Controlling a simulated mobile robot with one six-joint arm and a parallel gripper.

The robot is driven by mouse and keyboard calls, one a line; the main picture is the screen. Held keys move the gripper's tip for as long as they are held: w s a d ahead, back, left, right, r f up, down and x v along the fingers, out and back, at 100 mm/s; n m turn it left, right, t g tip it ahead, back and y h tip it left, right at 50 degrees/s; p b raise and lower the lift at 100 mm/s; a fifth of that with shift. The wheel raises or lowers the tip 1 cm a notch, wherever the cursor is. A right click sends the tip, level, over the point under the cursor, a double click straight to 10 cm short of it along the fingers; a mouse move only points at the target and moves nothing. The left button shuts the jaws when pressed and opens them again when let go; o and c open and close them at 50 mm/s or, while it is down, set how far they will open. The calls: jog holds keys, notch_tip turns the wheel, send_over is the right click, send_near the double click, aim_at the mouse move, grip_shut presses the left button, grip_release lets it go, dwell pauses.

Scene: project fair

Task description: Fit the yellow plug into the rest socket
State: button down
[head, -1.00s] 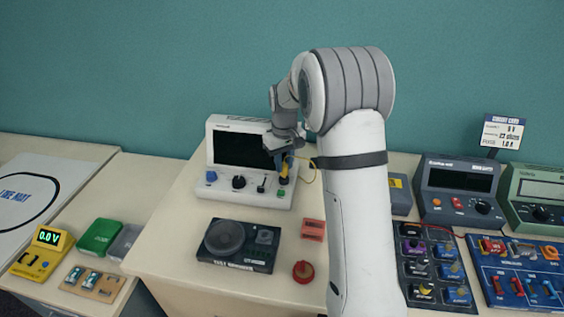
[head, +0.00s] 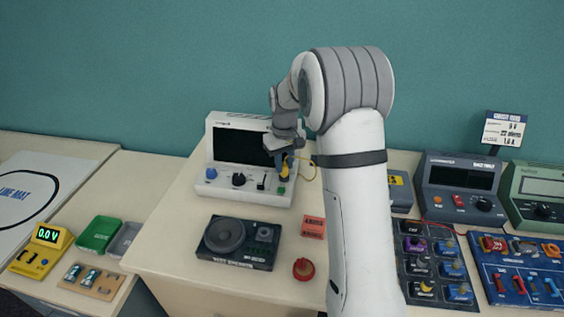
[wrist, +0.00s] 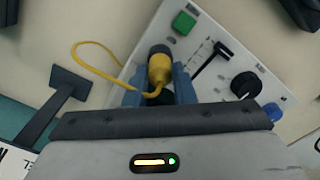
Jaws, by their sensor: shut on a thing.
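The yellow plug (head: 284,172) is held by my gripper (head: 283,163) over the right end of the white instrument's sloping front panel (head: 222,186). In the wrist view the plug (wrist: 159,70) sits between the two blue fingers (wrist: 158,88), which are shut on it. A yellow cord loops from it to the left. A dark round part shows at the plug's far end, over the panel; I cannot tell whether it is the plug's nose or the rest socket. Whether the plug is seated cannot be told.
Beside the plug on the panel are a green button (wrist: 184,22), a black slider (wrist: 210,60), a black knob (wrist: 244,85) and a blue knob (wrist: 271,113). In front stand a black speaker box (head: 238,243), an orange block (head: 313,227) and a red cap (head: 303,268).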

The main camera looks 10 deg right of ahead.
jog(key=shift+f, duration=0.25)
jog(key=c, duration=0.7)
grip_release()
jog(key=shift+o, duration=0.2)
jog(key=shift+s, duration=0.1)
jog(key=shift+r+p, duration=2.55)
jog(key=shift+r, duration=1.5)
